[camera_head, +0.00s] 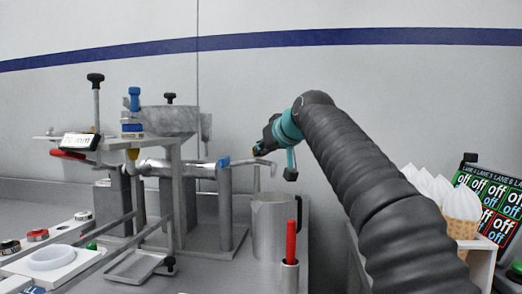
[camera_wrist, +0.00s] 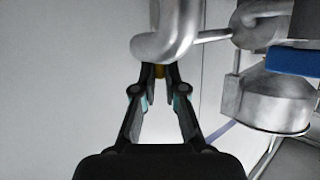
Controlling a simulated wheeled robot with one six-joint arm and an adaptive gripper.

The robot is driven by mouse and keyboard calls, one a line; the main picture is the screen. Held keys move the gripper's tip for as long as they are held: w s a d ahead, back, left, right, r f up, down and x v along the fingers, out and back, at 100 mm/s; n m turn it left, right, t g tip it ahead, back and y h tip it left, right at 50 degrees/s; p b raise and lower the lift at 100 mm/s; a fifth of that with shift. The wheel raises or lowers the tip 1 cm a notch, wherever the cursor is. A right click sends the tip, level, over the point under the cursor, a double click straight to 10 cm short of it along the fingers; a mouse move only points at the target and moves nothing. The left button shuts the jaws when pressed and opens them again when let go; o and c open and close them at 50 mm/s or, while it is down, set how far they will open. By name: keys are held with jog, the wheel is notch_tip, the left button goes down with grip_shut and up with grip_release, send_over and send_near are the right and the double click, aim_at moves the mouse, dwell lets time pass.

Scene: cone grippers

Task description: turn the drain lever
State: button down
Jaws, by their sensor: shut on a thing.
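My gripper (camera_head: 260,148) reaches in from the right, level with the end of the silver drain pipe (camera_head: 195,170). The rest of the lever is hidden or cannot be made out. A curved metal pipe (camera_wrist: 168,35) passes just beyond the fingertips. In the head view the bent spout (camera_head: 266,163) hangs just below my gripper, above a steel jug (camera_head: 268,225).
A metal hopper (camera_head: 170,120) on a stand is left of the spout. A red-handled tool (camera_head: 291,240) stands in a holder in front of the jug. Paper-wrapped cones (camera_head: 460,210) and a lane panel (camera_head: 492,200) are at the right. The wall behind is clear.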

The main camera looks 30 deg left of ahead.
jog(key=shift+w+d+f+n+g+y, duration=0.1)
jog(key=shift+w+n+g+y, duration=0.1)
jog(key=shift+n+g+y, duration=0.4)
jog(key=c, duration=1.2)
grip_release()
jog(key=shift+c, duration=0.2)
jog(key=v, duration=1.2)
